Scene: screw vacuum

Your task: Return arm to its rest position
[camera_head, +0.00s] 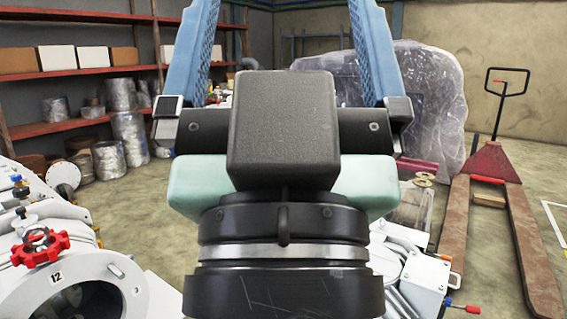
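My gripper (283,22) fills the middle of the head view, seen from behind its dark wrist and block-shaped housing. Its two blue, perforated fingers stand wide apart and point away from the camera. Nothing shows between the visible parts of the fingers. The fingertips run up to or past the top edge of the picture. The rest of my arm is mostly out of view.
White vacuum equipment with a red handwheel (40,248) and a round port marked 12 stands close at left. More white equipment (425,280) is at lower right. A red pallet jack (493,165), a plastic-wrapped load (435,95) and shelving (85,130) stand beyond. Open floor lies between.

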